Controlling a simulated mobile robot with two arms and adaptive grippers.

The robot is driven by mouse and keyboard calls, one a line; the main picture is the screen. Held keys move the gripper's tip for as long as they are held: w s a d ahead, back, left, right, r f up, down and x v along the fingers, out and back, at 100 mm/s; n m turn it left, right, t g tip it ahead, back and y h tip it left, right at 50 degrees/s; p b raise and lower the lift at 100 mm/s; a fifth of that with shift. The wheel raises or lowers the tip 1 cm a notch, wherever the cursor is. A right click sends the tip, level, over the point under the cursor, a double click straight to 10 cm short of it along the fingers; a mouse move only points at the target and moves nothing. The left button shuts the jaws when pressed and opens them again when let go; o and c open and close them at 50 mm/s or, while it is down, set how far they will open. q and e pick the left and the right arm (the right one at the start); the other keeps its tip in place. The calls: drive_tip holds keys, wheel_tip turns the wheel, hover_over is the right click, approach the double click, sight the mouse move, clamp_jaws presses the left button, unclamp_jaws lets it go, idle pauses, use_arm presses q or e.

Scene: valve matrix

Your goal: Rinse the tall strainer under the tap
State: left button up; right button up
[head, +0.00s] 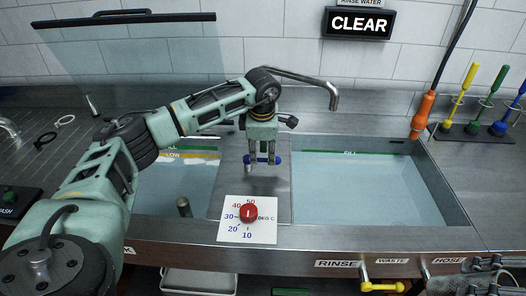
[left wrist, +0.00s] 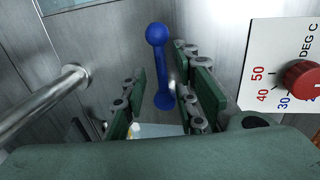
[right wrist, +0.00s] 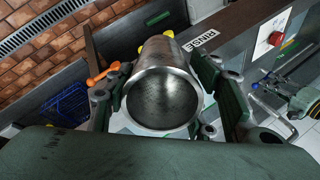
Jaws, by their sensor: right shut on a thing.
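My left gripper (head: 263,167) points down over the steel divider between the two basins. Its fingers are open on either side of a blue double-knobbed tap handle (left wrist: 159,68). The handle lies nearer the right finger in the left wrist view and also shows in the head view (head: 250,159). The bent steel spout (head: 333,95) hangs over the right basin; no stream shows. My right gripper (right wrist: 160,92) is shut on the tall strainer (right wrist: 162,100), a metal cylinder whose round mesh inside faces the wrist camera.
The rinse basin (head: 365,185) holds water, as does the left basin (head: 155,190). A red temperature knob (head: 248,213) sits on the front panel. A yellow waste valve (head: 382,286) is below the rim. Coloured brushes (head: 460,95) stand at the back right, near an orange hose nozzle (head: 423,112).

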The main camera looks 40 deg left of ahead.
use_arm(q)
drive_tip(key=shift+w+f, duration=0.1)
drive_tip(key=shift+f, duration=0.55)
drive_tip(key=shift+r, duration=0.15)
clamp_jaws()
